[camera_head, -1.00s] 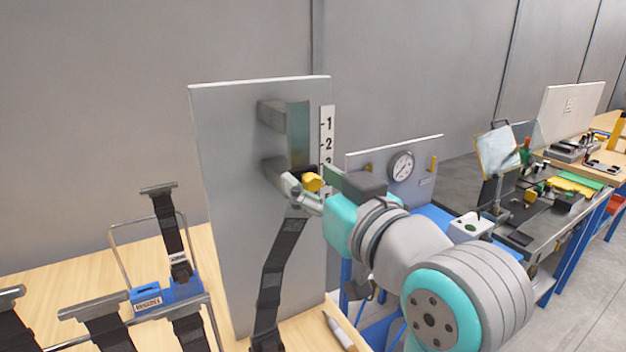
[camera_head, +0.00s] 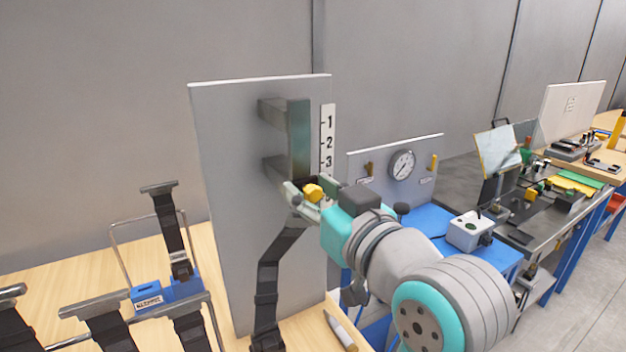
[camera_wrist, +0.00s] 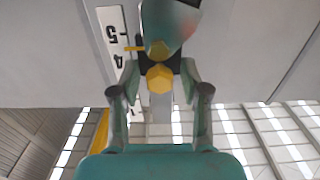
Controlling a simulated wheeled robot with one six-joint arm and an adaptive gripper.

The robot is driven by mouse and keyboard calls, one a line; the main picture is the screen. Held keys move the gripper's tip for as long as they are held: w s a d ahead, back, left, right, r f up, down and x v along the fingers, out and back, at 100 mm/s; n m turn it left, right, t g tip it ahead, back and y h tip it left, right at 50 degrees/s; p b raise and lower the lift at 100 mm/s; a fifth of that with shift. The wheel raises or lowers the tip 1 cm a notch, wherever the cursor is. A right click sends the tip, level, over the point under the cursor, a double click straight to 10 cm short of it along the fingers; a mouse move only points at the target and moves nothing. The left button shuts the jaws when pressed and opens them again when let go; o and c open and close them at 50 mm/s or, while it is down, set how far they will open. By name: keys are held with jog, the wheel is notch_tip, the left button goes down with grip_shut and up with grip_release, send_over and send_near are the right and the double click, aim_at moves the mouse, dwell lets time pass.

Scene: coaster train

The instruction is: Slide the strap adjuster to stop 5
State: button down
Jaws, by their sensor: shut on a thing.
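The strap adjuster shows as a dark slider with a yellow knob (camera_head: 313,193), on a grey vertical rail (camera_head: 299,140) fixed to an upright grey panel (camera_head: 235,200). My gripper (camera_head: 311,190) is shut on the adjuster; its fingers stand on either side of it. The wrist view also shows the yellow knob (camera_wrist: 160,77) between my fingers. A numbered scale (camera_head: 328,140) stands beside the rail; 1, 2 and 3 show, and the lower marks are hidden behind my gripper. In the wrist view the scale (camera_wrist: 113,42) shows 4 and 5. A black strap (camera_head: 270,270) hangs below the adjuster.
A blue stand with a strap (camera_head: 165,292) and more straps on a rack (camera_head: 100,310) are at the left. A marker (camera_head: 340,331) lies on the wooden table near the panel. A gauge board (camera_head: 400,170) stands right behind my arm.

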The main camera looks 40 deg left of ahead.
jog(key=shift+f, duration=0.5)
jog(key=c, duration=0.9)
grip_release()
jog(key=v, duration=1.2)
